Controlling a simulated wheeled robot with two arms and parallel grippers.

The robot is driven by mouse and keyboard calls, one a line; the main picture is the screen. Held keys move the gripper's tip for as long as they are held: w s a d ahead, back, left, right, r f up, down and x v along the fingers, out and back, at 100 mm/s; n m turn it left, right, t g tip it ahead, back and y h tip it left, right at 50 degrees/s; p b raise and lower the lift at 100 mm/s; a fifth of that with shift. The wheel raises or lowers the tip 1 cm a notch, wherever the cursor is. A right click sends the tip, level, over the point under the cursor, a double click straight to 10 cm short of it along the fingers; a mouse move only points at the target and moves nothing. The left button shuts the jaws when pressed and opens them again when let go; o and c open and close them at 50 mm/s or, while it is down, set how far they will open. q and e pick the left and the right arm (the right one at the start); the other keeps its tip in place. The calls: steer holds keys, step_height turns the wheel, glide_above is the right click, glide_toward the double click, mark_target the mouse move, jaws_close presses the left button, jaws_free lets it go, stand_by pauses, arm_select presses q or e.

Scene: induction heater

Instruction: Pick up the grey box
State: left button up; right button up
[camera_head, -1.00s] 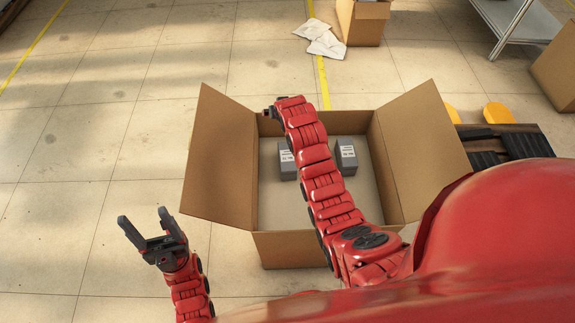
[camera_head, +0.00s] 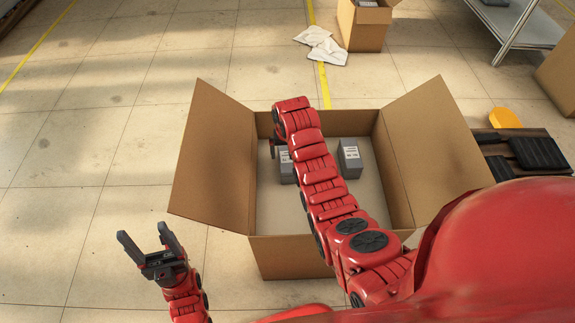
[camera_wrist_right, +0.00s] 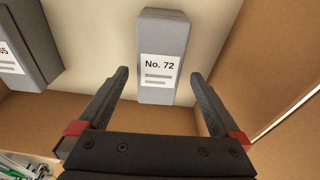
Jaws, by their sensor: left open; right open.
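Two grey boxes with white labels stand inside an open cardboard box (camera_head: 292,250) in the head view. The left grey box (camera_head: 288,170) is partly hidden by my right arm; the right grey box (camera_head: 350,160) is clear of it. In the right wrist view a grey box marked No. 72 (camera_wrist_right: 162,45) lies ahead, between the lines of the open fingers of my right gripper (camera_wrist_right: 160,75), with nothing gripped. Another grey box (camera_wrist_right: 28,45) shows at the left there. My right gripper is mostly hidden in the head view. My left gripper (camera_head: 148,240) is open and empty, outside the cardboard box.
The cardboard box's side flaps (camera_head: 213,150) stand spread outward. A second carton (camera_head: 365,25), white cloths (camera_head: 321,46) and a metal table (camera_head: 515,25) are farther back. The floor at the left is clear.

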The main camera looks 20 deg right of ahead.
steer(key=shift+w+d+f+b, duration=0.1)
steer(key=shift+w+f+b, duration=0.1)
steer(key=shift+f, duration=0.9)
steer(key=shift+w+f+b, duration=0.1)
steer(key=shift+f+b, duration=0.1)
steer(key=shift+f, duration=0.9)
steer(key=shift+w+d+f+b, duration=0.1)
steer(key=shift+w+f+b, duration=0.1)
steer(key=shift+f, duration=0.9)
steer(key=shift+s, duration=0.1)
jaws_close()
steer(key=shift+r, duration=0.15)
